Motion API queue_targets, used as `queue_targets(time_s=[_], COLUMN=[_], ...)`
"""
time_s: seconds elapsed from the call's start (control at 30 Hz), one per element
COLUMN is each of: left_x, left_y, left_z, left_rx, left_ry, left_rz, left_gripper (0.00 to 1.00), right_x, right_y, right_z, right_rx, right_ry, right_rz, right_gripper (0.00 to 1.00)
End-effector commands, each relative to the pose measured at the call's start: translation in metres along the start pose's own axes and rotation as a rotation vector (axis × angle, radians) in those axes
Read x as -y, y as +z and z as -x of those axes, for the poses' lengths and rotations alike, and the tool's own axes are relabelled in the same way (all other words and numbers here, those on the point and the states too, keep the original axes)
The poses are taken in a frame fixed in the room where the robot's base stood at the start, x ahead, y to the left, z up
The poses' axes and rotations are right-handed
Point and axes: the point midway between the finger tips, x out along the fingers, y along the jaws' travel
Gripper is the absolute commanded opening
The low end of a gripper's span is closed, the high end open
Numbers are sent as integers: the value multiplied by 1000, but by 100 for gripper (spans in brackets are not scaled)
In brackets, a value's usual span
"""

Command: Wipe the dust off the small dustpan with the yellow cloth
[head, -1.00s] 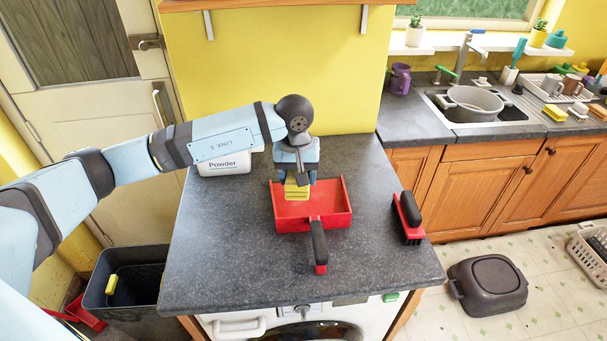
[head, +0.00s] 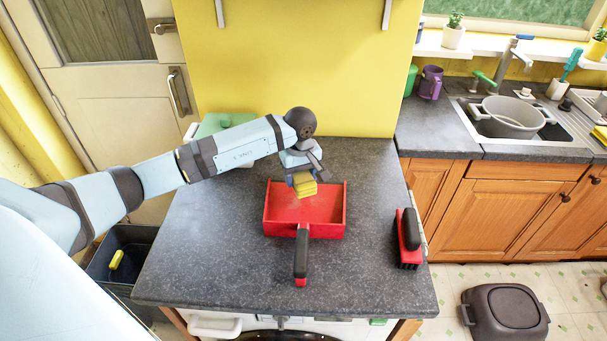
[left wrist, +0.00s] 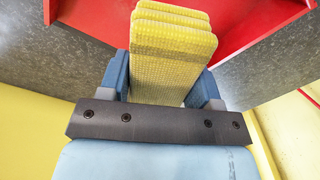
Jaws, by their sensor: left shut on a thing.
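The small red dustpan (head: 275,217) lies on the dark worktop, its black handle pointing to the front edge. A faint brownish patch, perhaps dust, shows on its pan floor. My left gripper (head: 303,184) is over the back part of the pan, shut on the folded yellow cloth (head: 306,189). In the left wrist view the cloth (left wrist: 172,55) stands out between the blue fingers, with the red dustpan (left wrist: 245,40) beyond it. I cannot tell whether the cloth touches the pan. My right gripper is not in view.
A red and black brush (head: 409,238) lies at the worktop's right edge. A container with a green lid (head: 225,121) stands behind my left arm. The worktop (head: 200,245) is clear left of the dustpan. A yellow wall (head: 300,70) closes off the back.

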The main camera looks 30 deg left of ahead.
Motion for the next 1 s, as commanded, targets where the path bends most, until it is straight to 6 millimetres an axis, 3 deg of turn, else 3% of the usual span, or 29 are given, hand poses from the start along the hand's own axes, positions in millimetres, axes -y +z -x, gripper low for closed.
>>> queue_targets(time_s=[0.37, 0.8, 1.0], left_x=[0, 0, 0], left_y=[-1, 0, 0], left_z=[-1, -45, -52], left_rx=[-4, -1, -1], left_ry=[1, 1, 0], left_rz=[-2, -1, -1], left_gripper=[39, 39, 39], right_x=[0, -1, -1], right_y=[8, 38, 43], right_z=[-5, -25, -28], right_rx=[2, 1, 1], right_ry=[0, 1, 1], right_rz=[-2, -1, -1], right_gripper=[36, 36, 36])
